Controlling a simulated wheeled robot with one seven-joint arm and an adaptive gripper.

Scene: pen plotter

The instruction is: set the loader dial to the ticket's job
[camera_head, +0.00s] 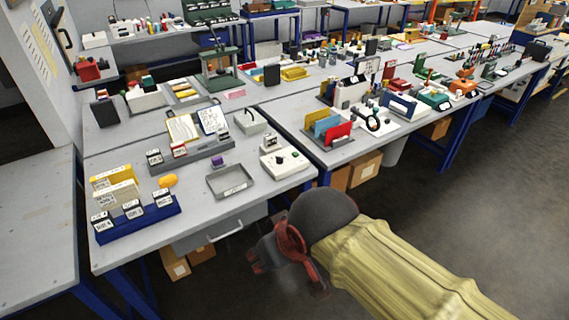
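A white box with a dark round dial (279,159) sits near the front right edge of the near table; its setting is too small to read. A small white device with a dark display (270,143) stands behind it. My gripper (288,274), red and dark, hangs in front of the table, below and apart from the dial box. Its fingers are spread and empty.
A blue rack (140,222) with labelled cards stands at the front left, with an orange object (168,181) beside it. A shallow grey tray (231,193) lies left of the dial box. Another table with coloured folders (335,131) adjoins on the right. Open floor lies right.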

